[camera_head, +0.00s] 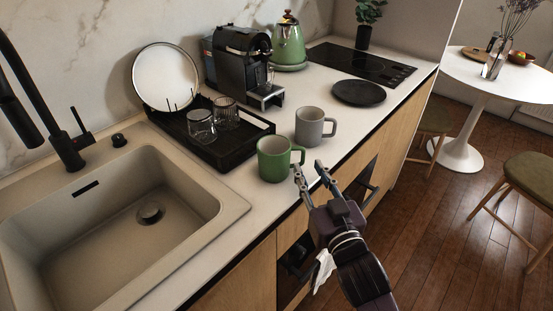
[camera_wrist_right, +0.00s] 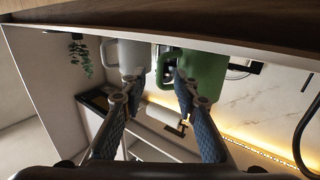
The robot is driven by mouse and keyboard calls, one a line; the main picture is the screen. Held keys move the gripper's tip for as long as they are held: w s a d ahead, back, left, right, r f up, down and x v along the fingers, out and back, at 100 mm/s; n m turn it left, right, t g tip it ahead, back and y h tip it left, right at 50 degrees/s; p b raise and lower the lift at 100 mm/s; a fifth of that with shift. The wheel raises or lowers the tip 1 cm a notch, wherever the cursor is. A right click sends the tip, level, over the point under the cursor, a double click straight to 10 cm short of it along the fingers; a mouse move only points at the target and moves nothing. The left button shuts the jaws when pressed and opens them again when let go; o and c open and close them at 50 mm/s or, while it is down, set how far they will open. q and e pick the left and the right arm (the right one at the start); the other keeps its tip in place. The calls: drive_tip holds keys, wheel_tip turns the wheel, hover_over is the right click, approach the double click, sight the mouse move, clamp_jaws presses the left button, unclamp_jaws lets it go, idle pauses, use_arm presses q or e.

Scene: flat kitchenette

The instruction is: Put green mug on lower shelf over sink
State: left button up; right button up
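The green mug (camera_head: 272,161) stands upright on the counter near its front edge, its handle facing right. My right gripper (camera_head: 308,168) is open and empty at the counter's front edge, just right of the mug. In the wrist view the mug's handle appears between the fingertips (camera_wrist_right: 157,85); I cannot tell whether they touch it. The sink (camera_head: 120,215) is at the left. The lower shelf cannot be made out for sure. My left gripper is not in view.
A grey mug (camera_head: 310,127) stands close behind the green one. A black dish rack (camera_head: 240,150) with two glasses (camera_head: 201,126) and a plate (camera_head: 165,77) stands behind them. A black faucet (camera_head: 66,150) rises behind the sink. A coffee machine (camera_head: 237,62) stands farther back.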

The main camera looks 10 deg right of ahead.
sight(304, 159)
drive_tip(key=shift+w, duration=1.25)
drive_tip(key=shift+w+a, duration=0.1)
drive_tip(key=shift+w, duration=0.15)
drive_tip(key=shift+c, duration=0.2)
clamp_jaws()
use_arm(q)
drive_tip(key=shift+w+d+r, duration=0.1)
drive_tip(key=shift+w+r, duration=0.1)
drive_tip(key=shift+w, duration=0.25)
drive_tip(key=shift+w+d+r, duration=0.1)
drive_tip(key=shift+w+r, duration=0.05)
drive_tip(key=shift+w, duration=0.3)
